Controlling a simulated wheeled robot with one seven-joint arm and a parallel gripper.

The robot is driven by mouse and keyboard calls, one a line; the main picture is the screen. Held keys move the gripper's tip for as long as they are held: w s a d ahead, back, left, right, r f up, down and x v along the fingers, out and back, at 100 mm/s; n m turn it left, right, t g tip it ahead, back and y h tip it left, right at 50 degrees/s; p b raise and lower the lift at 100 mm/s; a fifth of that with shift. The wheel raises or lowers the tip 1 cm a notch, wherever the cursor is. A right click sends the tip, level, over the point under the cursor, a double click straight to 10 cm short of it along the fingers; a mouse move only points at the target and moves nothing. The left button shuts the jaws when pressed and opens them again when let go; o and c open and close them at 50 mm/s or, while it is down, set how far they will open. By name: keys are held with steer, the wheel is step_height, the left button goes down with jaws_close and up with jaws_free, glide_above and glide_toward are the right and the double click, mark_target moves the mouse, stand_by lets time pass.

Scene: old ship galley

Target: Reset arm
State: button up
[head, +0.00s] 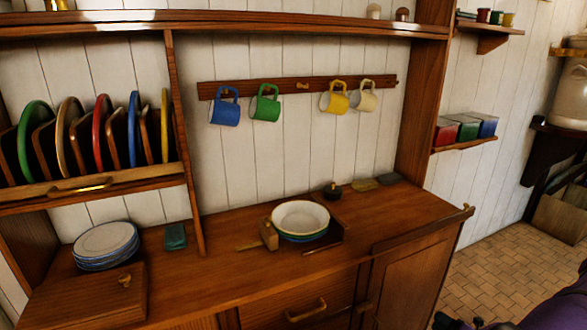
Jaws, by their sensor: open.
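My gripper (459,322) shows only in part, as dark pieces at the bottom edge, right of centre. It is open, and I see nothing held in it. A purple part of my arm (562,312) fills the bottom right corner. The gripper appears in front of the floor, to the right of the wooden counter (215,270), and looks apart from it. The rest of the gripper is cut off by the frame edge.
Stacked bowls (300,218) and a wooden mallet (268,234) stand on the counter. Plates (106,240) are stacked at left, near a wooden box (85,298). Mugs (225,108) hang above. The tiled floor (500,262) at right is clear.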

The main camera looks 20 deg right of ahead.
steer(key=w+a+r+n+g+y, duration=0.2)
steer(key=w+r+n+g+y, duration=0.15)
steer(key=r+n, duration=0.5)
steer(key=w+a+r+n+g+y, duration=0.3)
steer(key=w+r+n+g, duration=0.25)
steer(key=r, duration=0.65)
steer(key=w+a+r+n+g+h, duration=0.1)
steer(key=a+r+n+g, duration=0.2)
steer(key=a+r+n, duration=0.55)
steer(key=a+r+n+g+h, duration=0.25)
steer(key=a+r+n, duration=0.2)
steer(key=r, duration=0.65)
steer(key=s+a+r+n+g+h, duration=0.2)
steer(key=s+a+r+n+h, duration=0.35)
steer(key=a+r+n, duration=0.75)
steer(key=s+a+r+n+t+h, duration=0.1)
steer(key=s+a+r+n+t, duration=0.1)
steer(key=s+r+n, duration=0.2)
steer(key=s+a+r+n+t+h, duration=0.1)
steer(key=s+a+r+n+t, duration=0.1)
steer(key=s, duration=0.9)
steer(key=shift+s+a+r+n+t+h, duration=0.2)
steer(key=shift+a+r+n+t+h, duration=0.2)
steer(key=shift+r+n, duration=1)
steer(key=shift+r+m, duration=0.3)
